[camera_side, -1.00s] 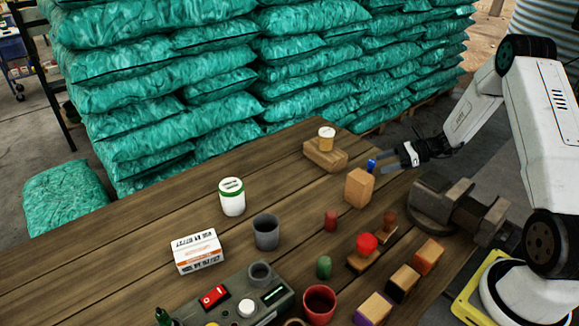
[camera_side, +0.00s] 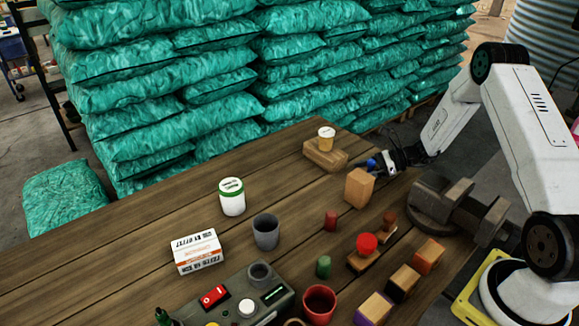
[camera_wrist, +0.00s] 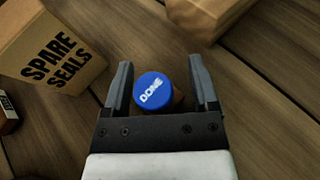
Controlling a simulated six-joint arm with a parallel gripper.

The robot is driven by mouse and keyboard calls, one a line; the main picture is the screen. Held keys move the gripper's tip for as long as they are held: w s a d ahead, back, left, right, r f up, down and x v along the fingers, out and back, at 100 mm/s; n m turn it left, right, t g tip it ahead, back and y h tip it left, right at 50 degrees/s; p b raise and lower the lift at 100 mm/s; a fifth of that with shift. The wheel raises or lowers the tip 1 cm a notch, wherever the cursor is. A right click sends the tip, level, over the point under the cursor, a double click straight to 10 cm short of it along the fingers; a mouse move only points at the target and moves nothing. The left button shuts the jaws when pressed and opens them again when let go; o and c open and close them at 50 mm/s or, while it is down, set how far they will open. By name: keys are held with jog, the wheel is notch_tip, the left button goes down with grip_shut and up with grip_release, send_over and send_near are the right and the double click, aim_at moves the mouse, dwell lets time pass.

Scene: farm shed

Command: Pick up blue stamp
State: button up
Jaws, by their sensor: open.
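The blue stamp (camera_wrist: 153,92) shows in the wrist view as a round blue top marked "DONE", with a bit of brown body below it. It stands between the two open fingers of my gripper (camera_wrist: 162,88), with a gap on each side, wider on the right. In the side view the blue stamp (camera_side: 372,164) is a small blue spot behind a wooden block, with most of it hidden. My gripper (camera_side: 384,162) reaches it there from the right.
A box marked "SPARE SEALS" (camera_wrist: 55,55) stands close to the left finger; it is the wooden block (camera_side: 359,188) in the side view. A grey vise (camera_side: 445,205) sits below my arm.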

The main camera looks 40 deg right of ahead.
dwell(0.4)
grip_shut()
dwell(0.4)
jog(key=shift+r, duration=0.8)
jog(key=s+a+r, duration=0.4)
jog(key=s+r, duration=0.7)
jog(key=s, duration=0.2)
jog(key=shift+s+r, duration=0.2)
dwell(0.5)
